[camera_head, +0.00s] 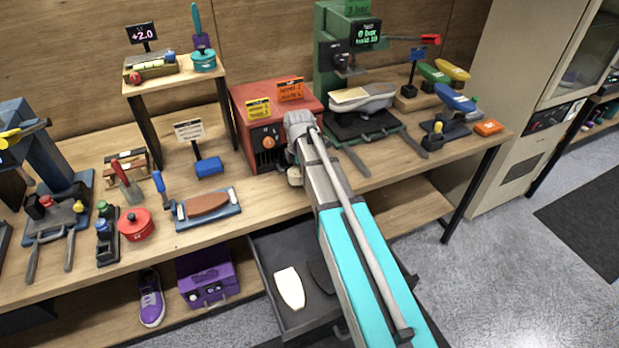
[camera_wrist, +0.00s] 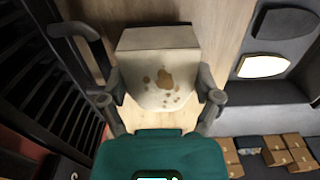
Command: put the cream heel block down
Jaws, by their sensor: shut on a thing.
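The cream heel block (camera_wrist: 158,72) has a flat grey-cream top edge, a rounded lower end and brown stains on its face. My gripper (camera_wrist: 162,98) is shut on it, one finger at each side, in the wrist view. Wooden bench top shows behind and around the block; I cannot tell whether the block touches it. In the head view my arm reaches over the bench's front edge beside the red box (camera_head: 258,138) and hides most of the gripper and block.
An open grey drawer below the bench holds a cream sole piece (camera_head: 289,287) and a dark piece (camera_head: 321,274). A green press (camera_head: 333,60) stands behind to the right. A blue tray with a brown sole (camera_head: 207,203) lies left. Cardboard boxes (camera_wrist: 277,151) show in the wrist view.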

